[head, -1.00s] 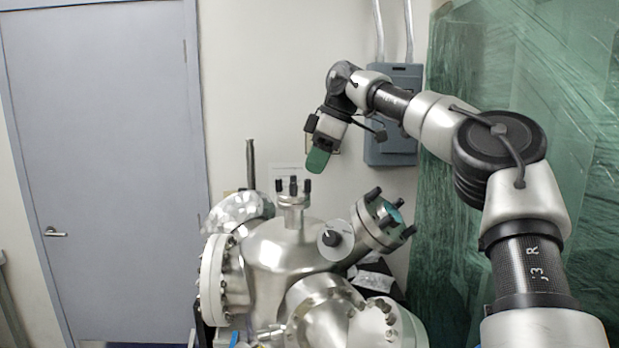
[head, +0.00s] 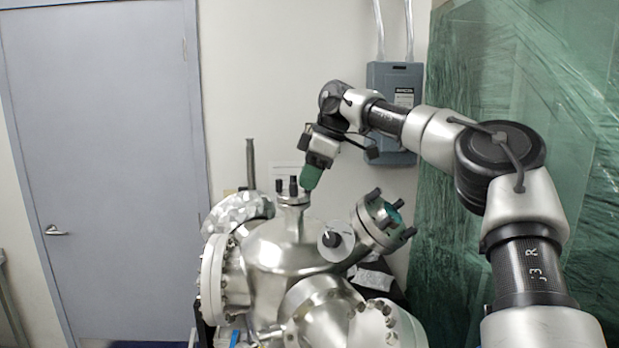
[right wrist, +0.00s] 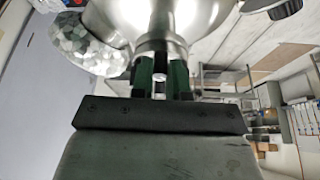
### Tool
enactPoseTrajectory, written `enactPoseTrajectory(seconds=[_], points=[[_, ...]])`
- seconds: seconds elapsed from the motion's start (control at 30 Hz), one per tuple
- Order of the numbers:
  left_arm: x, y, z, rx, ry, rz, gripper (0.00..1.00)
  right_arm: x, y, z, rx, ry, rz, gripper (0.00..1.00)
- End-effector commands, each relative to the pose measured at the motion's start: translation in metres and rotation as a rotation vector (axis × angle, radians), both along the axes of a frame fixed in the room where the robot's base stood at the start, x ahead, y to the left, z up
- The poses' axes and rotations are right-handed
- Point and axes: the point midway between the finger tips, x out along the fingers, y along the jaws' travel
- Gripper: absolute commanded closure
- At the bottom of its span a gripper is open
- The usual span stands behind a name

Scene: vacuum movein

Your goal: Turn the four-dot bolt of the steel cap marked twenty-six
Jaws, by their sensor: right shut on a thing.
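The steel chamber (head: 283,246) has a small top cap (head: 293,199) with black bolts standing up from it. No number or dot marks can be read on it. My right gripper (head: 308,188) reaches down from the upper right, tilted, with green fingers at the cap's right side. In the right wrist view the two green fingers (right wrist: 160,82) are shut on a dark bolt (right wrist: 158,62) with a pale spot, at the cap's edge. The fingers hide most of this bolt in the head view. My left gripper is out of view.
An angled port (head: 379,222) with black bolts rises right of the cap. A round dial with a black knob (head: 331,239) sits below it. A foil-covered part (head: 238,212) and a tall rod (head: 250,165) stand at the left. A grey wall box (head: 392,130) is behind my arm.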

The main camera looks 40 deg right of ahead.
Motion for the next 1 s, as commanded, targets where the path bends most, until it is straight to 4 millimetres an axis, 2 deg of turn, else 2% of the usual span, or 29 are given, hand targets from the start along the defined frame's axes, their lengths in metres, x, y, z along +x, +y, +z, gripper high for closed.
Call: enactPoseTrajectory(seconds=[0.33,0.67,0.7,0.77,1.0], points=[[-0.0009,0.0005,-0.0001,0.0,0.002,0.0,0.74,0.0009,-0.0006,-0.0005,-0.002,0.002,0.227,1.0],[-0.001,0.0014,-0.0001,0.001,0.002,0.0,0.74,0.0006,-0.0004,-0.0002,0.0,0.0,0.248,1.0],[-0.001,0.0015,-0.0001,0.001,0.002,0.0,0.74,0.0006,-0.0004,-0.0002,0.0,0.0,0.248,0.83],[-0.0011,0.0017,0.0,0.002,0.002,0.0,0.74,0.0006,-0.0004,-0.0002,0.0,0.0,0.248,0.74],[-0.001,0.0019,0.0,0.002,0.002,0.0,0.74,0.0006,-0.0004,0.0,0.0,0.0,0.247,0.74]])
